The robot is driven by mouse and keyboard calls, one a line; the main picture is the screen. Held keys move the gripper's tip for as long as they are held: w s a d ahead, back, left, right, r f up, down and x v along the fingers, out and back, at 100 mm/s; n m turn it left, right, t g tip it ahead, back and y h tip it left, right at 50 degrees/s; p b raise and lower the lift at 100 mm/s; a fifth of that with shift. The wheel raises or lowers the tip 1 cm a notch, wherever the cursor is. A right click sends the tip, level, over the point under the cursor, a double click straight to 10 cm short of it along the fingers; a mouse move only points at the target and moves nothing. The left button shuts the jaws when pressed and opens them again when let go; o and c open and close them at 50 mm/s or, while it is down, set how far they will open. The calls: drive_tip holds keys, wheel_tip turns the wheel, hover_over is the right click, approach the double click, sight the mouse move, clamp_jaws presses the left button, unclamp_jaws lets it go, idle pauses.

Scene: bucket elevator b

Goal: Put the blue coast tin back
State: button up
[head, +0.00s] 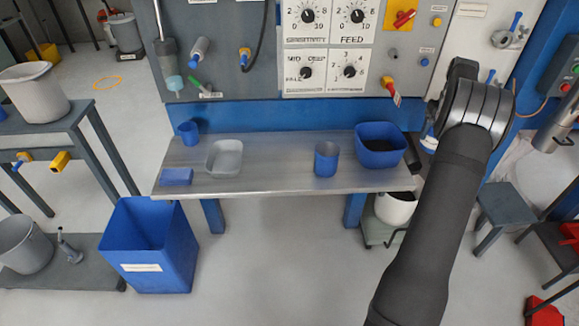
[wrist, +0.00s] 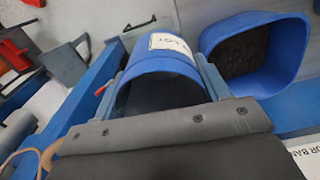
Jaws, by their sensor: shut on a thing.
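My gripper (wrist: 165,72) is shut on a blue tin (wrist: 160,62) in the wrist view, with a finger on either side. The tin is a round can with its open, dark mouth facing the camera and a white label (wrist: 170,42) on its side; the lettering is too small to read surely. In the head view a bit of the held tin (head: 429,141) shows blue and white beside my wrist, right of the bench; my arm hides most of the gripper. Another blue tin (head: 326,159) stands upright on the bench.
The metal bench (head: 270,181) also holds a blue tub (head: 380,158) with dark contents, a grey tray (head: 224,158), a small blue cup (head: 188,133) and a blue block (head: 176,177). A control panel (head: 330,45) rises behind. A white bucket (head: 396,208) stands below the bench's right end.

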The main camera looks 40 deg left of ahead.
drive_tip(key=s+d+m, duration=0.8)
drive_tip(key=s+d, duration=0.4)
drive_tip(key=s+a+n, duration=0.6)
drive_tip(key=a, duration=0.6)
drive_tip(key=s+a+n, duration=0.5)
drive_tip(key=a+n, duration=0.2)
drive_tip(key=a, duration=0.6)
drive_tip(key=s+a+n, duration=0.6)
drive_tip(key=a, duration=0.6)
drive_tip(key=shift+s+a+f, duration=0.7)
drive_tip(key=shift+a+f, duration=1.05)
drive_tip(key=shift+a, duration=0.1)
drive_tip(key=shift+s+a+f, duration=0.75)
drive_tip(key=shift+a+f, duration=1)
drive_tip(key=shift+a, duration=0.05)
drive_tip(key=shift+s+a+f, duration=0.7)
drive_tip(key=shift+a+f, duration=1.05)
drive_tip(key=shift+a, duration=0.1)
drive_tip(key=shift+f, duration=0.15)
drive_tip(key=o, duration=1.4)
